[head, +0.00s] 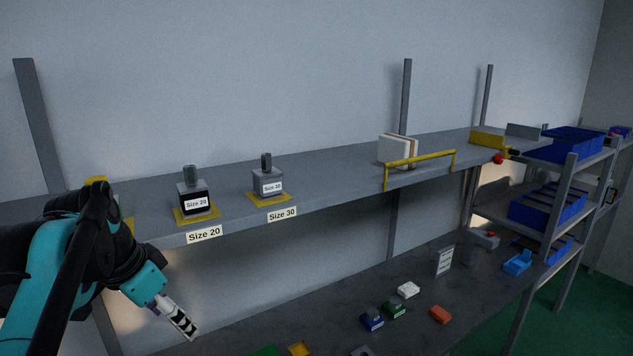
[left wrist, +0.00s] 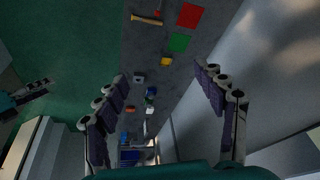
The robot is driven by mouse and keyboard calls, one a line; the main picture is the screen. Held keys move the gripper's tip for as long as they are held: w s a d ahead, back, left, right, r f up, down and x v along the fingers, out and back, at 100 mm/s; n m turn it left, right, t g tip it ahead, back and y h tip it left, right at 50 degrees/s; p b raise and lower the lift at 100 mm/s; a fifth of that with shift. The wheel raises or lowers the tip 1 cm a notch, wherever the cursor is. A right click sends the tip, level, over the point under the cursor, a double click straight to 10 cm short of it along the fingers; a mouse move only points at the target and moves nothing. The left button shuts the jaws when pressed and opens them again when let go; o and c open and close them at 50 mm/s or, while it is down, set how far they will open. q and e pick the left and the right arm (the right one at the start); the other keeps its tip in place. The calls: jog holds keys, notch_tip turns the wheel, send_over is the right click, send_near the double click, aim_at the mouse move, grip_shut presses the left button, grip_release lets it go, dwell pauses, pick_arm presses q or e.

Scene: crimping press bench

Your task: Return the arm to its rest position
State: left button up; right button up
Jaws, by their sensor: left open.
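My left arm comes in from the left in the head view, bent in front of the upper shelf's left end. Its gripper (head: 180,320) points down and to the right, below the shelf front and over the left part of the bench. In the left wrist view the left gripper (left wrist: 161,76) is open, its two fingers wide apart with nothing between them. The bench lies some way beyond the fingertips. A teal and black part at the left edge of the left wrist view looks like my right gripper (left wrist: 28,92); its jaws are too small and dark to judge.
The upper shelf (head: 335,168) carries the Size 20 die (head: 194,203), the Size 30 die (head: 267,187) and a yellow rail (head: 420,158). The bench (head: 330,325) below holds several small coloured parts and a white sign (head: 444,261). A rack with blue bins (head: 548,207) stands right.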

pick_arm(q)
jog(key=s+d+f+n+t+b, duration=0.1)
jog(key=f+b, duration=0.4)
jog(key=f, duration=0.9)
jog(key=s+d+f+n+t+y+b, duration=0.1)
jog(key=s+d+f+n+b, duration=0.2)
jog(key=f, duration=1)
jog(key=s+d+f+n+t+b, duration=0.1)
jog(key=s+f+b, duration=0.4)
jog(key=f, duration=0.9)
jog(key=shift+d+f+n+b, duration=0.3)
jog(key=shift+d+n+b, duration=0.4)
jog(key=shift+d+b, duration=0.5)
pick_arm(e)
notch_tip(320, 180, down, 18)
jog(key=shift+f, duration=0.1)
